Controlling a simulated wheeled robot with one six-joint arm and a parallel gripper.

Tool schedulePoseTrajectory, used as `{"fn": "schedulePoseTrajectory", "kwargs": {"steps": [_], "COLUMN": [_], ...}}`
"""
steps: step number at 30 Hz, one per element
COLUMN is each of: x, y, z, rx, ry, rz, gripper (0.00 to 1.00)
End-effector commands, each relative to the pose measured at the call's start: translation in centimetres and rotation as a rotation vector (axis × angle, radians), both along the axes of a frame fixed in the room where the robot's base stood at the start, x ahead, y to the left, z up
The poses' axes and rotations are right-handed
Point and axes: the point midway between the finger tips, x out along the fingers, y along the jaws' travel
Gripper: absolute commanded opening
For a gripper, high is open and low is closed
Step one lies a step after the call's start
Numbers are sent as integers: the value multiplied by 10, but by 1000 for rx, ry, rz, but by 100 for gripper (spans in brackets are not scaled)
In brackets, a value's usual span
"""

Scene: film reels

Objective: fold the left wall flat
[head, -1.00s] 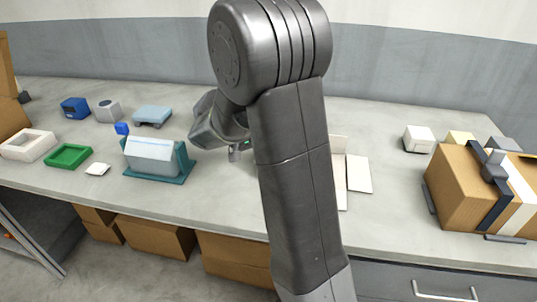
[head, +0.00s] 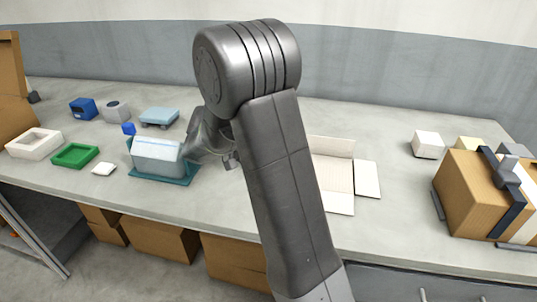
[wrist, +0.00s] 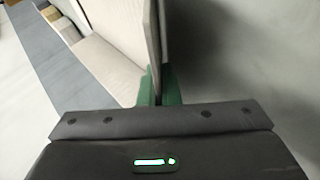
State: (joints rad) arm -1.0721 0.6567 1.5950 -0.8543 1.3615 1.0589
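A cream-white carton (head: 332,148) lies open on the table in the middle of the head view. Its back wall leans up, and a right panel (head: 367,179) and a front panel (head: 338,203) lie low. Its left side is hidden behind my arm. In the wrist view, a thin upright panel (wrist: 153,35) stands edge-on beside the carton's pale inside (wrist: 105,62). My gripper's green fingertips (wrist: 159,92) are close together at the foot of that panel. Whether they grip it or only touch it is unclear. In the head view, the fingertips are hidden behind my arm.
A teal tray with a pale block (head: 157,150) stands left of my wrist. A green tray (head: 76,155), a white tray (head: 35,145) and small boxes are farther left. A taped brown box (head: 465,190) is at right. Table front right of centre is clear.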

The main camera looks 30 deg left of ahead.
Motion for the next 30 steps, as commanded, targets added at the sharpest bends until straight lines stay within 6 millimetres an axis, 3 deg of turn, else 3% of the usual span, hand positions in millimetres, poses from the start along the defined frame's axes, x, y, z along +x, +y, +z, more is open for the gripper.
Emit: {"fn": "schedulePoseTrajectory", "kwargs": {"steps": [2,6,23,30], "x": [0,0,-1,0], "y": [0,0,0,-4], "z": [0,0,-2,4], "rx": [0,1,3,107], "ry": [1,1,4,27], "rz": [-1,0,0,-1], "gripper": [0,25,25,25]}}
